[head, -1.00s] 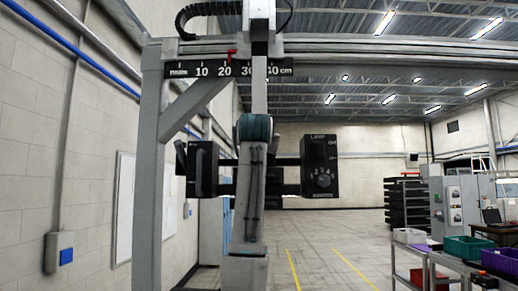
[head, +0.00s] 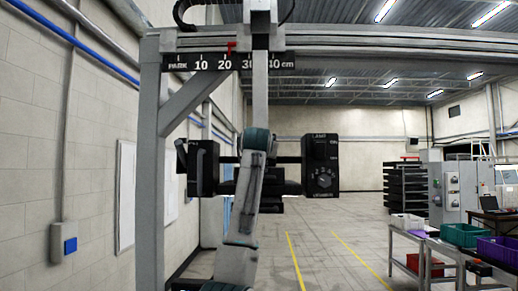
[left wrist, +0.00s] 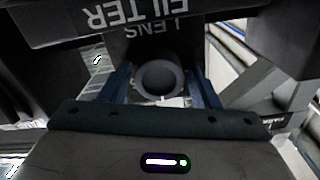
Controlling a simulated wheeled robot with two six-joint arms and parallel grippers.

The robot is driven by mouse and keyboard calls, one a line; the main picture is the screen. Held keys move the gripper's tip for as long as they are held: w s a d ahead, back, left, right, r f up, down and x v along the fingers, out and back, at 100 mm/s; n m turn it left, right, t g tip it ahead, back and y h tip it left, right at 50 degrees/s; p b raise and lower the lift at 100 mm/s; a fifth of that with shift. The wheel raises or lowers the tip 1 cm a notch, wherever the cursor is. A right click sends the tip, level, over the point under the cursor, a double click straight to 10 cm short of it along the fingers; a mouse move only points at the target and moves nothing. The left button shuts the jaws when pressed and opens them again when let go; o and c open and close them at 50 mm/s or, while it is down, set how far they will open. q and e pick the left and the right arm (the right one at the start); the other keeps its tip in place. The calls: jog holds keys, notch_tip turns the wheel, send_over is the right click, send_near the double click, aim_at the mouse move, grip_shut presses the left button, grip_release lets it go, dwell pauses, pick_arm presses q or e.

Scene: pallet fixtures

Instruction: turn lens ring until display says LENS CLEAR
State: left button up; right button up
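In the left wrist view, a round grey lens ring (left wrist: 160,78) faces me below the upside-down labels LENS and FILTER on a dark housing (left wrist: 60,32). My left gripper (left wrist: 158,82) has its two blue fingers apart, one on each side of the ring, with what look like slim gaps. Whether a finger touches the ring I cannot tell. In the head view my left arm stands in front of the dark unit and its gripper is not visible. A black box (head: 321,165) there carries a LAMP switch and a numbered dial (head: 323,181). I see no readable display. My right gripper is not in view.
A grey gantry post (head: 151,170) and top beam stand close to the arm, with a centimetre scale (head: 207,63) and a red pointer (head: 230,48) just past 20. A brick wall (head: 30,150) is at the left. Carts with bins (head: 465,236) stand right. The middle floor is open.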

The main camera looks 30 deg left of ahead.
pick_arm(q)
jog(key=c, duration=0.7)
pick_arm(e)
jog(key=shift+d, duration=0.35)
pick_arm(q)
jog(key=shift+m, duration=0.3)
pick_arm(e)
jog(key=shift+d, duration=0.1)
pick_arm(q)
jog(key=m, duration=0.3)
jog(key=shift+m, duration=1.1)
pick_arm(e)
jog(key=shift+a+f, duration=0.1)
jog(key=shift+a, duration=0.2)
pick_arm(q)
jog(key=o, duration=0.9)
jog(key=shift+o, duration=0.6)
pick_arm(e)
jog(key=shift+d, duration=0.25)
